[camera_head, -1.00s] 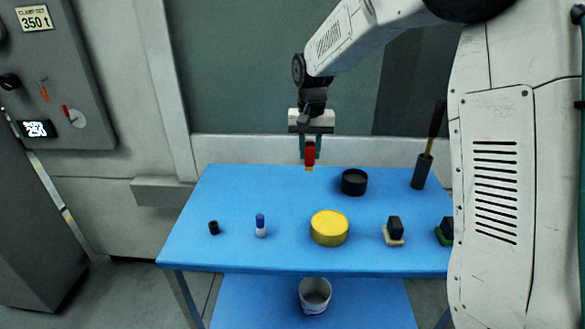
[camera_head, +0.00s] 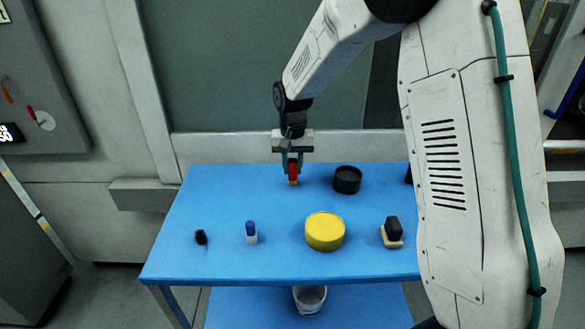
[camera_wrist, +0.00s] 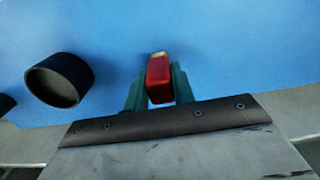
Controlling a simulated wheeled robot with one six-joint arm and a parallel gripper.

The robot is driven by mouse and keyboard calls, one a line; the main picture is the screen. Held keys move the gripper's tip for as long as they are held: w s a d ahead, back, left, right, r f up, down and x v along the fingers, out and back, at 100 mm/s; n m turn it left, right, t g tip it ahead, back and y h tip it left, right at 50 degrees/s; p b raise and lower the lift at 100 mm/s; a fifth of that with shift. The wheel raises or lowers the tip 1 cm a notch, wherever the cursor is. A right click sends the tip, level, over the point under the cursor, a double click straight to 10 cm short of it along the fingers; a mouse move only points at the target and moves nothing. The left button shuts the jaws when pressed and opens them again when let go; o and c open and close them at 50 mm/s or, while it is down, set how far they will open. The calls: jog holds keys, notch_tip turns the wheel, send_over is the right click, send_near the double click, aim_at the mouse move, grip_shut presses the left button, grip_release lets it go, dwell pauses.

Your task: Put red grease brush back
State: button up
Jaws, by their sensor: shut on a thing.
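My gripper (camera_head: 292,166) is shut on the red grease brush (camera_head: 293,170), near the back edge of the blue table (camera_head: 210,215). The brush hangs below the jaws with its pale tip downward, close to the tabletop; I cannot tell if it touches. In the wrist view the red brush (camera_wrist: 159,78) sits between the two green fingers (camera_wrist: 155,88). A black round cup (camera_head: 347,180), open at the top, stands to the right of the gripper. It also shows at the left in the wrist view (camera_wrist: 60,80).
A yellow round tin (camera_head: 325,232) stands near the front. A blue-and-white small bottle (camera_head: 251,232) and a small black piece (camera_head: 201,237) are left of it. A black-topped brush or block (camera_head: 392,230) is at right. A white bucket (camera_head: 310,298) is below.

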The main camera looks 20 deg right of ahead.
jog(key=shift+f, duration=0.45)
jog(key=o, duration=1)
jog(key=shift+r, duration=0.1)
notch_tip(320, 180, up, 11)
jog(key=shift+r, duration=0.2)
jog(key=s+d+r+n, duration=0.1)
jog(key=s+r, duration=0.6)
jog(key=s, duration=0.4)
jog(key=s+d+f+n+t, duration=0.1)
jog(key=s+d+n, duration=0.1)
jog(key=s, duration=2.5)
jog(key=shift+n, duration=0.3)
